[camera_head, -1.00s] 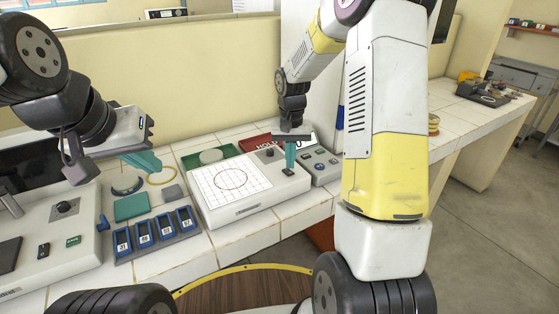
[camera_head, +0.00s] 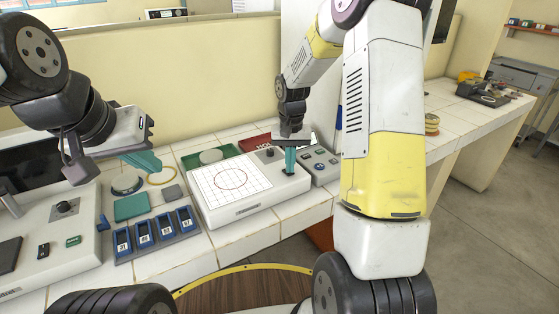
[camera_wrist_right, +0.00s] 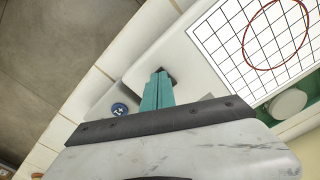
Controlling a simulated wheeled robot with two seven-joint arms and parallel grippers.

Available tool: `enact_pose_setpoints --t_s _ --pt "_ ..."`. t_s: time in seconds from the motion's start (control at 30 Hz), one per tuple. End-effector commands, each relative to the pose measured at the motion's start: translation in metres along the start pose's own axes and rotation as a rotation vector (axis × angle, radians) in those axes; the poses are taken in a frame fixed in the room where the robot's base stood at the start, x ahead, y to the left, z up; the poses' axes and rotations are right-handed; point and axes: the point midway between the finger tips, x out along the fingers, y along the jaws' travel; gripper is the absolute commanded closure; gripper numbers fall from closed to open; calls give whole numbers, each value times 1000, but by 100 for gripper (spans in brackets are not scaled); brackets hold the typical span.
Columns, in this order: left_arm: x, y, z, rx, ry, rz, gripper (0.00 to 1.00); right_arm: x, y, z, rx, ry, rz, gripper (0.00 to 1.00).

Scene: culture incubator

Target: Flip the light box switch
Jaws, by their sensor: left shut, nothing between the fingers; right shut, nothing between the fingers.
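The light box (camera_head: 250,205) is a white box with a gridded top panel and a red circle, standing on the tiled bench in the head view. A dark knob sits at its back right. Its dark switch is at the right end of its top; my right gripper (camera_head: 290,172) hides it in the head view. In the right wrist view a dark edge of the switch (camera_wrist_right: 172,76) shows beside the teal fingertips (camera_wrist_right: 158,78). The right gripper is shut, empty, pointing down at the switch; contact is unclear. My left gripper (camera_head: 150,163) is shut and empty over the bench at left.
A grey button panel (camera_head: 322,168) stands right of the light box. A green tray (camera_head: 190,163) and a red sign (camera_head: 256,143) lie behind it. A rack of blue numbered holders (camera_head: 157,236) and a teal block (camera_head: 132,207) are at left.

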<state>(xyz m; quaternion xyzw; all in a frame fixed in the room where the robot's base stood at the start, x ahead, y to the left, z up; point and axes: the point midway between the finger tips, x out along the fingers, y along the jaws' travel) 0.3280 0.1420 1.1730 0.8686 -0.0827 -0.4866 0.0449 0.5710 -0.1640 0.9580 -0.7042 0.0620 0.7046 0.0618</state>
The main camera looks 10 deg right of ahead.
Motion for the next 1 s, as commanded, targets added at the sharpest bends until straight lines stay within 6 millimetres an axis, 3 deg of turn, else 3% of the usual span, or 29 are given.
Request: enact_pose_setpoints --t_s 0.5,1.0 --pt "0 0 0 0 0 0 100 6 0 0 0 1 0 100" --pt "0 0 0 0 0 0 100 -33 0 -1 0 3 0 100"
